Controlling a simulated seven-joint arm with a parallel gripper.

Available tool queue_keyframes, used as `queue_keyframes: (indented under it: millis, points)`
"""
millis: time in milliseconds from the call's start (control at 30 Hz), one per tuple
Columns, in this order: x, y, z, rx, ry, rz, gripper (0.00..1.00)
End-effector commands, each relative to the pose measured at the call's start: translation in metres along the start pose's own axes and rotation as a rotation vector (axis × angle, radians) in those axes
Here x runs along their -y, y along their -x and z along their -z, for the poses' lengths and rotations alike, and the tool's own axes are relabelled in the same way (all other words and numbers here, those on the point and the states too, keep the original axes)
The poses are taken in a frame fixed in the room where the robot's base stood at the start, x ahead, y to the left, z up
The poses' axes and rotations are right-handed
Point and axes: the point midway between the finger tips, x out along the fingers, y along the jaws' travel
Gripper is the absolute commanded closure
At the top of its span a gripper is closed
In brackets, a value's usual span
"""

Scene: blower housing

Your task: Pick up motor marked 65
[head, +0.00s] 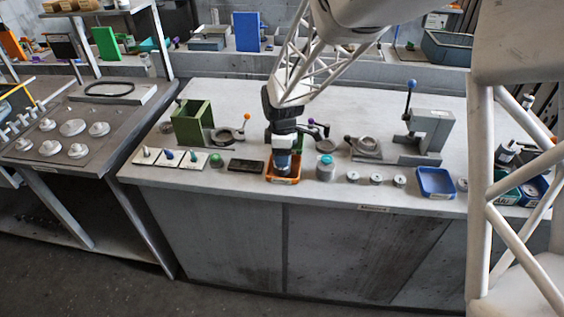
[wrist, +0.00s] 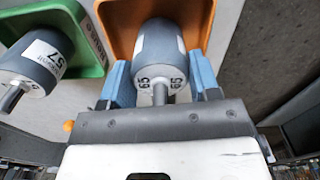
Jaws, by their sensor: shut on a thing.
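The motor marked 65 (wrist: 160,52) is a grey cylinder with a white label, a pale end face and a short shaft. In the wrist view it sits between the two blue fingers of my gripper (wrist: 160,80), which is shut on it. The orange tray (wrist: 112,14) is behind and around it. I cannot tell whether the motor touches the tray floor. In the head view my gripper (head: 283,160) points down over the orange tray (head: 284,181) and hides most of the motor.
A blue tray (head: 436,183) stands on the bench to the right, with several small round parts between it and the orange tray. A lidded jar (head: 325,170) is close to the right of my gripper. A dark flat block (head: 246,165) lies to the left.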

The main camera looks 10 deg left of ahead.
Motion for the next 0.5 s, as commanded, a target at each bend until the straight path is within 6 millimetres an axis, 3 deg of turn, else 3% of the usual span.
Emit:
queue_keyframes:
  millis: [133, 500]
  points:
    - [-0.0003, 0.0006, 0.0001, 0.0, 0.0, -0.001, 0.84]
    - [-0.0004, 0.0039, 0.0001, 0.0, 0.0, -0.001, 0.84]
